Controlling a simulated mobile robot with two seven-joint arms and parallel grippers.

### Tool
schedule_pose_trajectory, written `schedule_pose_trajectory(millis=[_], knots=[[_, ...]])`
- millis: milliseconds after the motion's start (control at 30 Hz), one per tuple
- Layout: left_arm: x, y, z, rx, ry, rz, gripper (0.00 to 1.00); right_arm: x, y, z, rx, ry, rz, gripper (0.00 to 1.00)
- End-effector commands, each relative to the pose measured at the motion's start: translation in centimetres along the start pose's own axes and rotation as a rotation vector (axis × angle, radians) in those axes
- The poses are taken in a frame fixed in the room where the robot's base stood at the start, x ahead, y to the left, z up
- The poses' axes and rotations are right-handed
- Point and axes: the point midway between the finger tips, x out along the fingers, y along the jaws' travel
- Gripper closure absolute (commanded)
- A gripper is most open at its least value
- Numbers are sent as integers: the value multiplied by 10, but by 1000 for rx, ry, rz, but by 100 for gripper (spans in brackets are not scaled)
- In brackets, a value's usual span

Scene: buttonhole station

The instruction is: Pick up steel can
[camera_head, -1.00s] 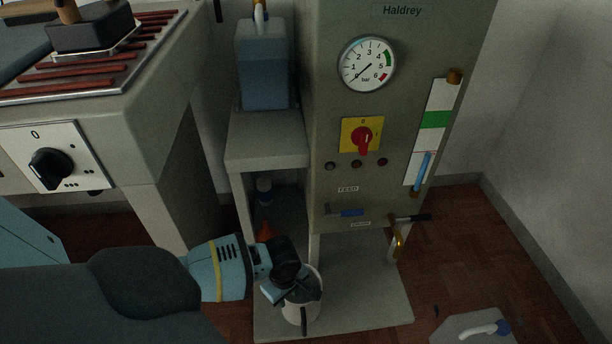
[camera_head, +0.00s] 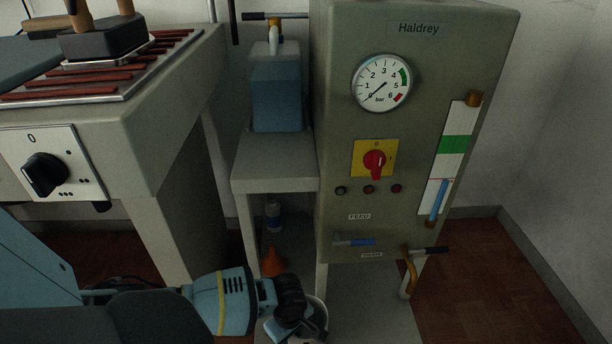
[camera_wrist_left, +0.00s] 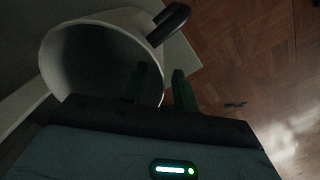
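The steel can (camera_head: 322,313), pale with a dark handle, stands low in front of the boiler cabinet, cut by the bottom edge of the head view. In the left wrist view its open mouth (camera_wrist_left: 85,55) faces me, with the black handle (camera_wrist_left: 168,24) at upper right. My left gripper (camera_head: 292,326) is at the can's rim and hides part of it. In the wrist view, the left gripper (camera_wrist_left: 160,88) has one dark finger over the can's mouth and the other outside the wall. The fingers are apart with a gap showing. My right gripper is not in view.
The grey cabinet (camera_head: 338,205) with gauge, red switch and a brass drain tap (camera_head: 411,270) rises behind the can. A side shelf (camera_head: 275,160) holds a blue container (camera_head: 276,95); below are an orange funnel (camera_head: 272,262) and a small bottle (camera_head: 273,215). Floor at right is clear.

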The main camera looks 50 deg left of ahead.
Motion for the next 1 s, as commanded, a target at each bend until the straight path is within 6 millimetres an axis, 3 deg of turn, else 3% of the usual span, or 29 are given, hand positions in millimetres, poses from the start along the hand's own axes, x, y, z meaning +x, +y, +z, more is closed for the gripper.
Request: schedule_pose_trajectory(millis=[300, 567, 800, 1000], knots=[[41, -3, -2, 1, 0, -1, 70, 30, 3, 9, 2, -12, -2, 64], [42, -2, -2, 0, 0, 1, 70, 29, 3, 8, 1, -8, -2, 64], [42, -2, -2, 0, 0, 1, 99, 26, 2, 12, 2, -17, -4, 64], [42, -2, -2, 0, 0, 1, 100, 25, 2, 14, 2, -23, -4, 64]])
